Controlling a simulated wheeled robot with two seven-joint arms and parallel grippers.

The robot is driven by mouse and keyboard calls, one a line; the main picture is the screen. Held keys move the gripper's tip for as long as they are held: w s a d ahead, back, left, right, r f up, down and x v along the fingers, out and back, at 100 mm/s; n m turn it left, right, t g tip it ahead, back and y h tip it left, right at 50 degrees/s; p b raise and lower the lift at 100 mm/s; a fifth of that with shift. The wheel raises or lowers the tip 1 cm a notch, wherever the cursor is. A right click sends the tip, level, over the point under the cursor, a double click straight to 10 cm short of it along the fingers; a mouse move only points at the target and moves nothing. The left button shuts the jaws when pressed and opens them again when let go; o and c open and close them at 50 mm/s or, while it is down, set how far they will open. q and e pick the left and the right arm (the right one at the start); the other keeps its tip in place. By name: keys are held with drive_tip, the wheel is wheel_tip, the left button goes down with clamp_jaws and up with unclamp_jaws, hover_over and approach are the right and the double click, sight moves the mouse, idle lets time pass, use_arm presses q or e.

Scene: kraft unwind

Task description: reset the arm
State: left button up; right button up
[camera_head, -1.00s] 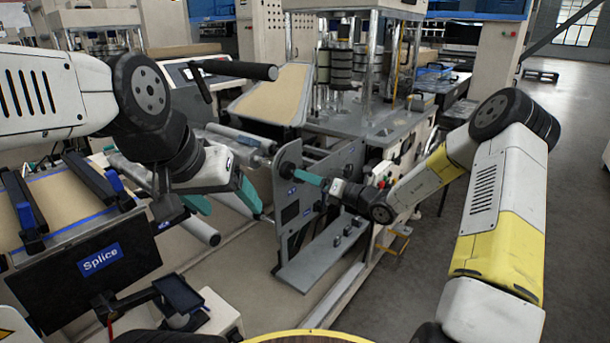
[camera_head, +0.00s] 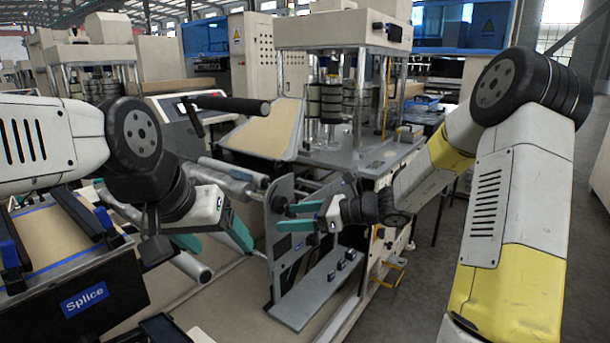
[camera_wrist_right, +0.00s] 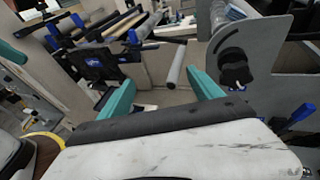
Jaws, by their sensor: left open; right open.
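My left gripper (camera_head: 212,238) is at left centre in the head view, its teal fingers spread and nothing between them. My right gripper (camera_head: 284,217) is in front of the grey side plate of the unwind stand. Its teal fingers are apart and empty. The right wrist view also shows the open right gripper (camera_wrist_right: 160,82) with free space between its fingers. My right arm reaches in from the right, its elbow high.
A grey upright plate (camera_head: 283,255) with a black knob (camera_head: 278,204) stands close to my right gripper. The splice table (camera_head: 85,298) is at lower left. A roller bar (camera_head: 232,104) juts out above. Open floor (camera_head: 418,300) lies at lower right.

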drive_tip(key=s+d+r+n+g+h, duration=0.1)
drive_tip(key=s+d+r+n+h, duration=0.15)
drive_tip(key=s+n, duration=0.4)
drive_tip(key=s+d+r+n+g+h, duration=0.1)
drive_tip(key=s+r+n+g+h, duration=0.15)
drive_tip(key=s+n, duration=0.35)
drive_tip(key=s+d+r+n+t+h, duration=0.4)
drive_tip(key=s+d+n+h, duration=0.3)
drive_tip(key=s+d+n, duration=0.2)
drive_tip(key=s+d+t, duration=0.1)
drive_tip(key=s+d, duration=0.1)
drive_tip(key=d, duration=0.2)
drive_tip(key=shift+s+d+r, duration=0.15)
drive_tip(key=shift+s, duration=0.05)
